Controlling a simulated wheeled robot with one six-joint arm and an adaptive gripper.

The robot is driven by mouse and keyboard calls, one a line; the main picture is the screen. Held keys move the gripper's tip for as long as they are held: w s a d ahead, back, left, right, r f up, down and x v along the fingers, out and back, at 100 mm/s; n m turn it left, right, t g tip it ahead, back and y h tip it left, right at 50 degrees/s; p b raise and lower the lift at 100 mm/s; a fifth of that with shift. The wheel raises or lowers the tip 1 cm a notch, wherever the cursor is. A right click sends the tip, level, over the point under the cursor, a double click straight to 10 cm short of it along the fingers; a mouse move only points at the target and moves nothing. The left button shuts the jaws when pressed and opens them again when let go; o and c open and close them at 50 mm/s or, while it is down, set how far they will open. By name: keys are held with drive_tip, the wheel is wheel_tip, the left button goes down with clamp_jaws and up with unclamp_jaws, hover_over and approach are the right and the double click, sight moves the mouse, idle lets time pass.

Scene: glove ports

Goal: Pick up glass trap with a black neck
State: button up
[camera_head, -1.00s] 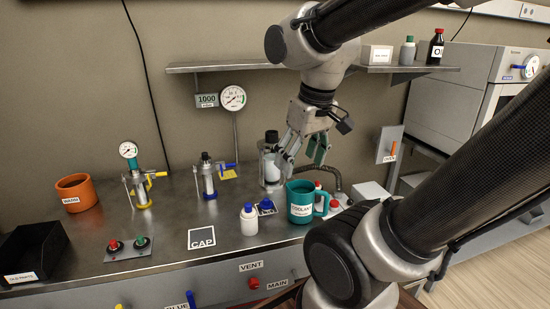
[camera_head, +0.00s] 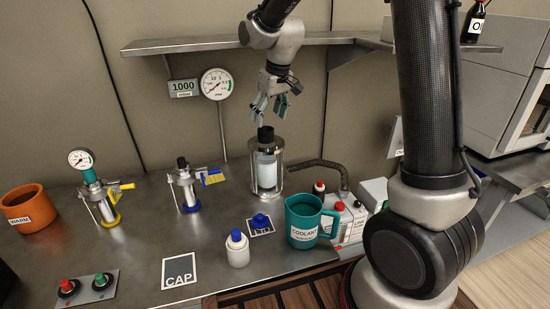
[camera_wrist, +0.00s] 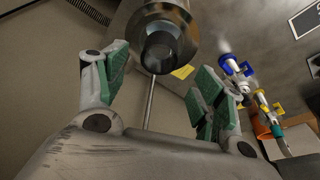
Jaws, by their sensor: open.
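The glass trap (camera_head: 266,172) is a clear cylinder in a metal frame with a black neck on top. It stands upright at the back of the metal bench, in front of the wall. My gripper (camera_head: 270,110) hangs just above the black neck, its green-padded fingers spread and empty. In the wrist view the trap's round top (camera_wrist: 163,42) shows at upper middle, beyond the open fingers of my gripper (camera_wrist: 152,80). The exact gap between fingers and neck is hard to tell.
A dark hose (camera_head: 320,164) runs just right of the trap. A teal coolant mug (camera_head: 303,222), a white bottle (camera_head: 237,250) and a blue cap (camera_head: 260,220) stand in front. A valve with a blue base (camera_head: 184,186) stands left. A shelf (camera_head: 190,46) runs above.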

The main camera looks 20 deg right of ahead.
sight(266, 131)
drive_tip(key=x, duration=0.7)
drive_tip(key=shift+f, duration=0.15)
clamp_jaws()
